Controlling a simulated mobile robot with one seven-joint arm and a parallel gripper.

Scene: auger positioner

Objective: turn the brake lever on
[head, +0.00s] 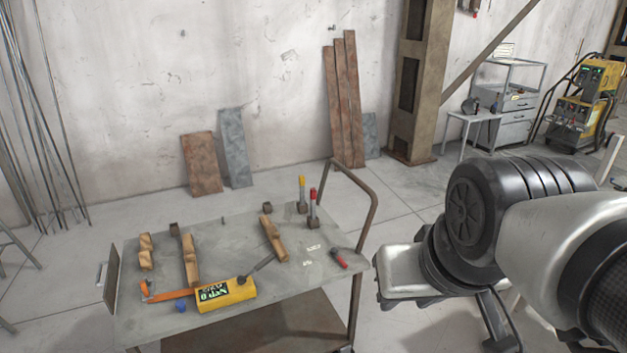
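Two upright levers stand on small dark bases at the back right of the grey metal cart (225,235). One has a red handle (312,194) and the other, just left and behind, has a yellow handle (301,182). I cannot tell which one is the brake lever, or its setting. A yellow box (226,294) with a lit green display sits at the cart's front, with a dark rod beside it slanting up to the right. My arm fills the right side, apart from the levers. I cannot make out my gripper's fingertips.
Wooden blocks (190,262), an orange-handled tool (168,295), a blue piece (181,306) and a red-handled tool (338,258) lie on the cart. A bent tube handle (372,205) rises at its right end. A steel column (418,80) stands behind. Floor between cart and wall is mostly clear.

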